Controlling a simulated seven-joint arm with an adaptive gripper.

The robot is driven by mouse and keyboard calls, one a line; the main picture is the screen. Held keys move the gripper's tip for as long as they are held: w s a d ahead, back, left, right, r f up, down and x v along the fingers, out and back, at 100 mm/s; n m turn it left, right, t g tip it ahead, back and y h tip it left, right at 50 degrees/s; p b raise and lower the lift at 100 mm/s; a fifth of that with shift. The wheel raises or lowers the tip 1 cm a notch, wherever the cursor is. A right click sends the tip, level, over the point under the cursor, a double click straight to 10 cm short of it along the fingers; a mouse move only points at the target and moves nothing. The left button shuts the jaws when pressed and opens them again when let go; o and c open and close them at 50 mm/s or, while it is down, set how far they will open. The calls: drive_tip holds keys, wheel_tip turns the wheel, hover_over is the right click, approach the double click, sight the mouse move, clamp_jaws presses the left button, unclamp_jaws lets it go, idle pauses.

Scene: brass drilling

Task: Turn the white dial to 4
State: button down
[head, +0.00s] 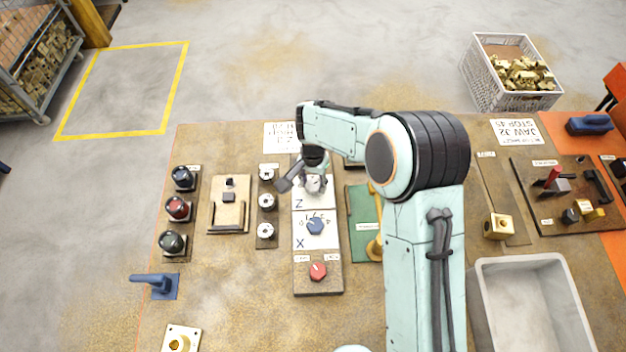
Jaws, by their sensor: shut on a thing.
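The white dial (316,186) sits at the far end of an upright strip of white plates marked Z and X. It is partly hidden by my gripper (309,181), which comes down over it from above. My gripper is shut on the white dial. The dial's numbers and its pointer are covered or too small to read. A blue dial (315,226) sits nearer on the same strip, with a printed scale around it. A red knob (318,271) is at the strip's near end.
Black and red round knobs (178,208) and small white-topped knobs (266,201) stand to the left. A green plate (361,224) with a brass part lies close on the right. A grey bin (534,301) is at the near right. My arm hides part of the bench.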

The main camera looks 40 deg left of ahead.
sight(313, 185)
drive_tip(key=shift+m, duration=0.3)
drive_tip(key=c, duration=0.7)
unclamp_jaws()
wheel_tip(313, 185, up, 12)
idle(0.4)
